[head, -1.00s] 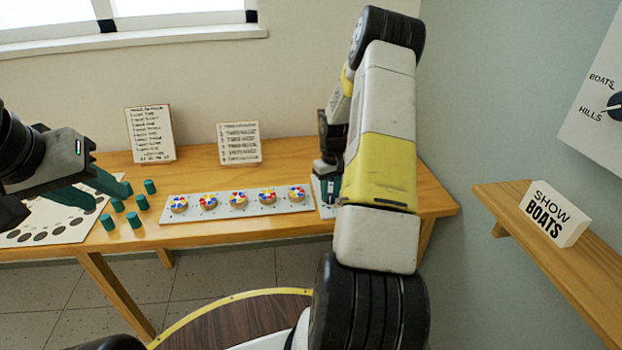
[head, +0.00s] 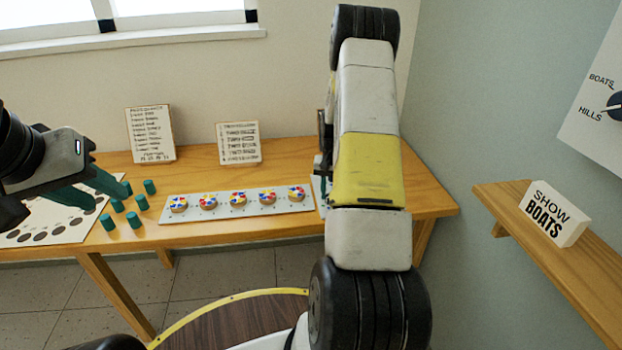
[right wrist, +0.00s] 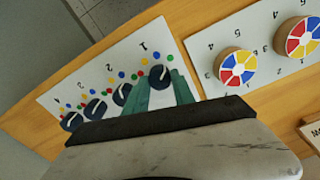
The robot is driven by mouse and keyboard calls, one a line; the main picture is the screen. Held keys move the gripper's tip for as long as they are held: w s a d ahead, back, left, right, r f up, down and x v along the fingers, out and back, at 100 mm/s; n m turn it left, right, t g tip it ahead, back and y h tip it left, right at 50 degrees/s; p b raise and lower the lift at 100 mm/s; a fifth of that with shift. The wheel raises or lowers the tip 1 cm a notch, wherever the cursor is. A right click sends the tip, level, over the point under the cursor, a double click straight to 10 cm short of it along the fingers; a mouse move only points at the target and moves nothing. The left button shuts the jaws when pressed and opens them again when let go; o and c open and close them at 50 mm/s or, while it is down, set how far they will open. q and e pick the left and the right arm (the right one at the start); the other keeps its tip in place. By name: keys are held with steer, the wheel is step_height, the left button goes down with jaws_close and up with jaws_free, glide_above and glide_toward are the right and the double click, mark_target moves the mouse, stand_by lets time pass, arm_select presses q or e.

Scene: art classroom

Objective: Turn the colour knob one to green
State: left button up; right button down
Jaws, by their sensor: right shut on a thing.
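In the right wrist view a pale panel (right wrist: 100,68) carries a row of dark knobs with white pointer marks and coloured dots around them. Colour knob one (right wrist: 160,78), beside the printed "1", is the one nearest the round dials. My right gripper (right wrist: 161,83) has its green fingers on either side of this knob and is shut on it. I cannot tell which dot its pointer faces. In the head view my right forearm hides the knob and nearly all of this panel. My left gripper (head: 112,193) is open and empty over the left of the table.
A strip with several coloured dials (head: 238,212) lies on the wooden table (head: 290,152), left of my right arm. Several green pegs (head: 118,205) stand beside a sheet with dark circles (head: 75,228). Two text cards (head: 239,143) stand behind. A shelf (head: 570,262) with a "SHOW BOATS" block is at right.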

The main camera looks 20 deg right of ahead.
steer(key=shift+m, duration=0.7)
steer(key=c, duration=1.1)
jaws_free()
steer(key=shift+o, duration=0.2)
steer(key=shift+r, duration=3.9)
steer(key=shift+r, duration=0.1)
